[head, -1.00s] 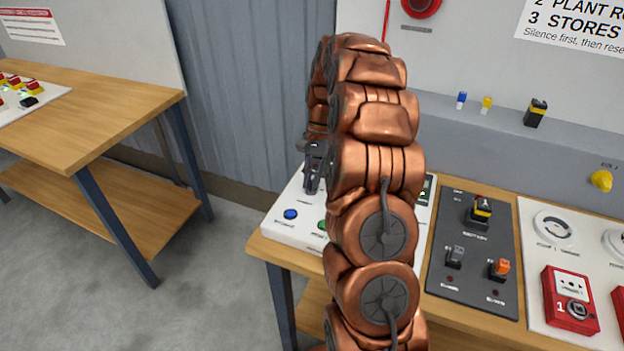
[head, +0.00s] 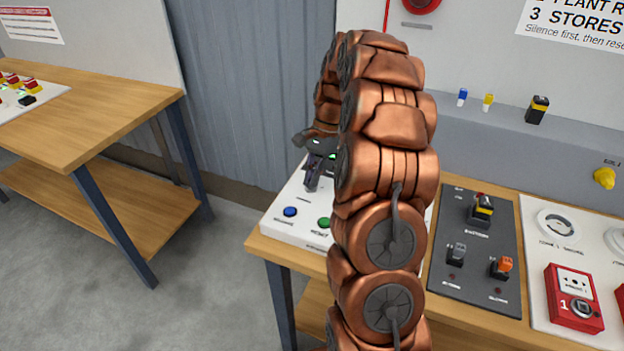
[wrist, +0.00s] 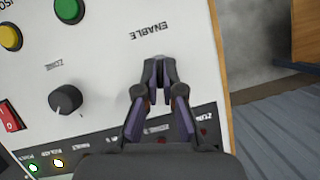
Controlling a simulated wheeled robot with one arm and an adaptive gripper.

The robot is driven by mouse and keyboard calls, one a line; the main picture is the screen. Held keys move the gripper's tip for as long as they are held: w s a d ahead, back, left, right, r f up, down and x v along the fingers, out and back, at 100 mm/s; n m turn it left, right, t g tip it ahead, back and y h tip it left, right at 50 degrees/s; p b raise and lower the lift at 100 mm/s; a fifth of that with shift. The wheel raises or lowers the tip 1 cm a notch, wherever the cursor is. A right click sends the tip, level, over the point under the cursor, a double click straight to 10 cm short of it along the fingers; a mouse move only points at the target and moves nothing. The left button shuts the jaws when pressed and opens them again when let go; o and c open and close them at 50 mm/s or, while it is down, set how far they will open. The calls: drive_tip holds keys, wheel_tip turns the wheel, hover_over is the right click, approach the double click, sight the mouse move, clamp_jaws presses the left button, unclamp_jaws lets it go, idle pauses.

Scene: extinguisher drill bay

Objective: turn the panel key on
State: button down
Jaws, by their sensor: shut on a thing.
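The white control panel (head: 283,230) lies on the workbench and is partly hidden behind my copper arm. It also fills much of the wrist view (wrist: 105,60). My gripper (head: 313,178) is down at the panel's left part. In the wrist view my gripper (wrist: 158,70) has its dark fingertips together beside the upside-down label "ENABLE". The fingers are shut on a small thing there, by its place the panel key. The key itself is hidden between the fingertips, so its angle cannot be told.
A black zone knob (wrist: 66,98), a green button (wrist: 69,10), a yellow button (wrist: 10,38) and a red switch (wrist: 8,115) are near my gripper. A dark switch panel (head: 475,260) and a red call point (head: 573,298) lie to the right. Open floor separates the benches.

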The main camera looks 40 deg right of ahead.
drive_tip(key=m+t, duration=0.1)
drive_tip(key=m, duration=0.1)
drive_tip(key=m+t, duration=0.1)
drive_tip(key=m, duration=0.2)
drive_tip(key=shift+s, duration=0.2)
drive_tip(key=shift+m+t, duration=0.7)
drive_tip(key=shift+m, duration=1.3)
drive_tip(key=c, duration=1.3)
unclamp_jaws()
drive_tip(key=v, duration=1.2)
drive_tip(key=shift+a, duration=0.1)
